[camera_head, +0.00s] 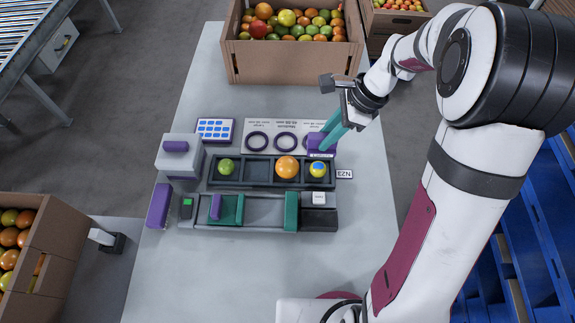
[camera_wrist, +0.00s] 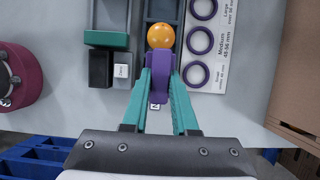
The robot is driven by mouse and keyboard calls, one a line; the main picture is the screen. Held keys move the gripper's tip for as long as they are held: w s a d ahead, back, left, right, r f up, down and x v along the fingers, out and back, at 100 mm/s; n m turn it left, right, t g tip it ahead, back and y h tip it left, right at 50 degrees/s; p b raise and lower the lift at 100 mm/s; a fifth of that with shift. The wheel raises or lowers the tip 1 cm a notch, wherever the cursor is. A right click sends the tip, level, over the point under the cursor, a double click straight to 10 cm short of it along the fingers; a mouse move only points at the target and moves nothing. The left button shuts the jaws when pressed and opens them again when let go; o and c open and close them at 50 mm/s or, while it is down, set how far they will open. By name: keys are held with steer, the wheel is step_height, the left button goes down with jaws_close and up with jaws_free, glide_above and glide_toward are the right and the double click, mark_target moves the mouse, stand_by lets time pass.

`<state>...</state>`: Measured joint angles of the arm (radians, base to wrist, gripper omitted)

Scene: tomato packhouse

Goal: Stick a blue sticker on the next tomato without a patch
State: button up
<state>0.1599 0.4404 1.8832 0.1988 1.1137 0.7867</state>
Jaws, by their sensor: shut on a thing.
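A dark tray (camera_head: 257,186) holds a green tomato (camera_head: 226,166) in its left compartment, an orange tomato (camera_head: 287,167) and, at the right end, a yellowish tomato with a blue patch (camera_head: 318,170). The compartment between green and orange looks empty. No patch shows on the green or orange tomato from here. A sheet of blue stickers (camera_head: 215,130) lies behind the tray's left part. My gripper (camera_head: 334,134) is shut on a purple tool (camera_wrist: 158,75), held by the tray's right end. In the wrist view the orange tomato (camera_wrist: 161,36) shows just beyond the tool; the patched tomato is hidden.
A sizing card with rings (camera_head: 285,129) lies behind the tray. A grey device (camera_head: 180,155) with a purple top stands left, and a unit with green blocks (camera_head: 265,210) in front. A tomato crate (camera_head: 290,65) stands at the back. The table's front is clear.

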jaws_close()
steer(key=w+a+f+m+t, duration=0.1)
steer(key=w+a+m, duration=0.25)
steer(key=a, duration=0.65)
steer(key=w+a+f+m+t+h, duration=0.1)
steer(key=w+a+m, duration=0.3)
steer(key=a, duration=0.5)
steer(key=w+a+f+m+t, duration=0.15)
steer(key=w+a, duration=0.35)
steer(key=a, duration=0.5)
steer(key=shift+s+f, duration=0.2)
steer(key=shift+f, duration=2.5)
